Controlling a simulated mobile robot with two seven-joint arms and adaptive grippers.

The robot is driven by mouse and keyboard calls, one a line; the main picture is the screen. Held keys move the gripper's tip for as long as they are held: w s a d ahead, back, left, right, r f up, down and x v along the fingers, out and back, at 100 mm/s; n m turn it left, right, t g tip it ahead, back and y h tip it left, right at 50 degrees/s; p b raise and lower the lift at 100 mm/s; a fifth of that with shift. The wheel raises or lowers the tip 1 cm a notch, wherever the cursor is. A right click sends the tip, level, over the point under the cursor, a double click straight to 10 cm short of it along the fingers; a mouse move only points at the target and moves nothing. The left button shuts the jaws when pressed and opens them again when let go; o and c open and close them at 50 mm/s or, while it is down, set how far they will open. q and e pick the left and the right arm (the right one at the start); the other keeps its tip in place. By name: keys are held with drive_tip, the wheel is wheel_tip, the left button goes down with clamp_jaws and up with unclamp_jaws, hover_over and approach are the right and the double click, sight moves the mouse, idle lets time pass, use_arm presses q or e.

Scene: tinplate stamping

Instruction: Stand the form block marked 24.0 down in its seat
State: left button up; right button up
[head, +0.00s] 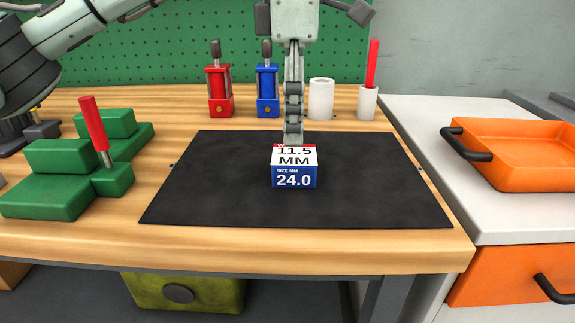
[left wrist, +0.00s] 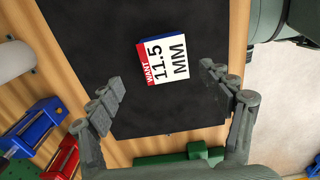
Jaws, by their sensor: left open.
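The form block marked 24.0 (head: 295,178) sits on the black mat (head: 220,200). Its front face is blue with white lettering. Its top is white with a red edge strip and reads 11.5 MM; this top also shows in the left wrist view (left wrist: 165,62), where the strip reads WANT. My left gripper (head: 293,138) points down just behind and above the block. In the left wrist view its fingers (left wrist: 163,80) are spread wide, with the block beyond and between them, not held. I cannot make out a seat for the block. My right gripper is not in view.
A red press (head: 219,95), a blue press (head: 267,93), a white cylinder (head: 321,99) and a cup with a red-handled tool (head: 368,102) stand behind the mat. Green stepped blocks (head: 60,185) stand left. An orange tray (head: 520,155) is right. The mat around the block is clear.

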sight(294, 154)
use_arm(q)
drive_tip(key=f, duration=0.4)
drive_tip(key=shift+s+f, duration=0.4)
drive_tip(key=shift+f, duration=0.65)
drive_tip(key=shift+c, duration=0.6)
drive_tip(key=shift+r, duration=0.1)
drive_tip(key=c, duration=1.4)
drive_tip(key=shift+r, duration=0.1)
